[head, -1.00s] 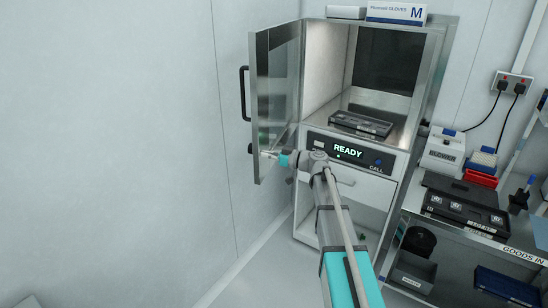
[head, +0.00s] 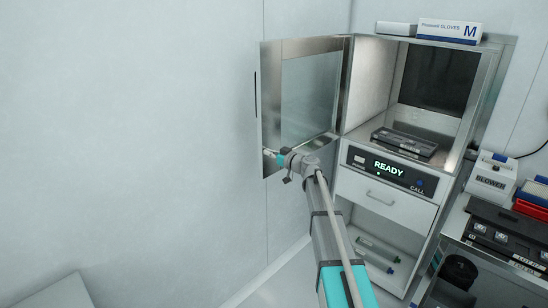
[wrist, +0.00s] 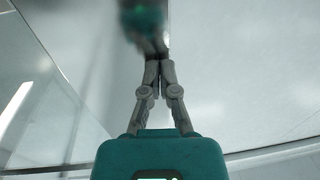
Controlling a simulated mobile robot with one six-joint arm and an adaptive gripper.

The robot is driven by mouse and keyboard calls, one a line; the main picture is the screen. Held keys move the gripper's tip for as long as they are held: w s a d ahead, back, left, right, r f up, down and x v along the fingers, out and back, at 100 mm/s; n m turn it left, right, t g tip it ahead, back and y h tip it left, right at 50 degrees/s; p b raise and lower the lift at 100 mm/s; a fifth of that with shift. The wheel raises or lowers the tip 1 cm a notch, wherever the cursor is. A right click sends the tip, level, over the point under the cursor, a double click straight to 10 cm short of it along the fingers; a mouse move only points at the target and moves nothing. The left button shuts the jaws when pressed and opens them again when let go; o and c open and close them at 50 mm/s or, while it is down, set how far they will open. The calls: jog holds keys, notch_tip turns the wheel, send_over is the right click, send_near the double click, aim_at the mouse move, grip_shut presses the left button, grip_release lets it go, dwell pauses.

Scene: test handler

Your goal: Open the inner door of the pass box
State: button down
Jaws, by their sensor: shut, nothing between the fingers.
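The inner door (head: 309,92) of the pass box (head: 425,110) stands wide open, swung out to the left. It is a steel frame around a glass pane. Its dark handle (head: 255,95) shows as a thin bar at the free edge. My gripper (head: 268,153) is at the lower left part of the door, on the side facing the camera; I cannot tell whether it touches. In the wrist view my gripper (wrist: 157,58) has its fingers together with nothing between them. A blurred teal shape hides the area beyond the fingertips.
A dark tray (head: 404,142) lies inside the pass box, above a lit READY panel (head: 388,167). A glove box (head: 450,31) sits on top. A blower (head: 490,172) stands on the bench at right. The plain wall at left is clear.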

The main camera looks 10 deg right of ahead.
jog(key=shift+w+a, duration=0.15)
jog(key=shift+d, duration=0.2)
dwell(0.3)
jog(key=s+a+v, duration=0.1)
jog(key=a+v, duration=0.1)
jog(key=v, duration=1.1)
jog(key=shift+s+d, duration=0.2)
jog(key=shift+s, duration=0.45)
jog(key=shift+a, duration=0.1)
